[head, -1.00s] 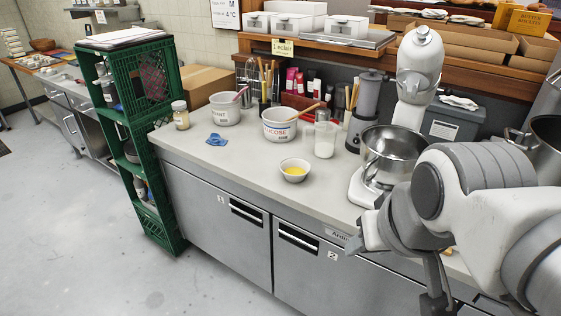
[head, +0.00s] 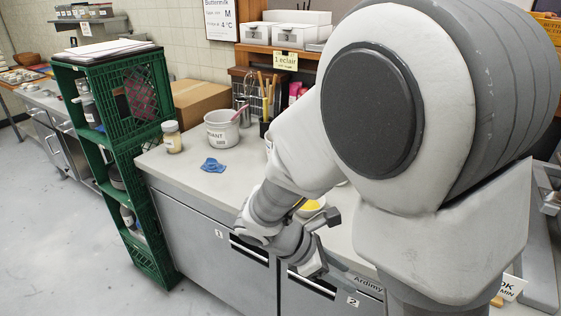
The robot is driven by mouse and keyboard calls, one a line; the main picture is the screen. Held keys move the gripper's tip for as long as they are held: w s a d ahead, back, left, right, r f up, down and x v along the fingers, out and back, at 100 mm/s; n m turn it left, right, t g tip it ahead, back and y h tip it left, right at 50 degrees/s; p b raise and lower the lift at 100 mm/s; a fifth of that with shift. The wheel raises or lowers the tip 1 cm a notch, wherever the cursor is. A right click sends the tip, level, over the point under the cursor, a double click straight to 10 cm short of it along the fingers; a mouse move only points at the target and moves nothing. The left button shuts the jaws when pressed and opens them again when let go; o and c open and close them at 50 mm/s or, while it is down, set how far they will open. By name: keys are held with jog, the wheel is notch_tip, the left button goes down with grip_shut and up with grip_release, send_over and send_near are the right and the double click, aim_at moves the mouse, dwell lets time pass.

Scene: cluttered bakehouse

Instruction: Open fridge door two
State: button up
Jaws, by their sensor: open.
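Fridge door two (head: 300,300) is a grey steel door under the counter, marked with a small "2" label. It looks shut, and its lower part is cut off by the picture's bottom edge. Its dark recessed handle (head: 308,285) runs along the top of the door. My gripper (head: 325,243) is open and empty. It appears in front of the counter's edge, just above the handle in the picture. I cannot tell the exact gap between them. My arm covers much of the counter and part of the area above door two.
Fridge door one (head: 195,245) is shut to the left. A green crate shelf (head: 125,150) stands left. The floor (head: 60,230) in front is clear.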

jog(key=w+a+f+n+t+h+b, duration=0.1)
jog(key=w+a+f+n+t+h, duration=0.15)
jog(key=f+n, duration=0.5)
jog(key=n+t+y+b, duration=0.25)
jog(key=n+t, duration=0.75)
jog(key=n, duration=1.1)
send_near(310, 283)
jog(key=b+x, duration=0.1)
jog(key=x, duration=0.9)
jog(key=shift+w+d+f+b, duration=0.15)
jog(key=shift+w+d+b, duration=0.1)
jog(key=shift+w+b, duration=0.05)
grip_shut()
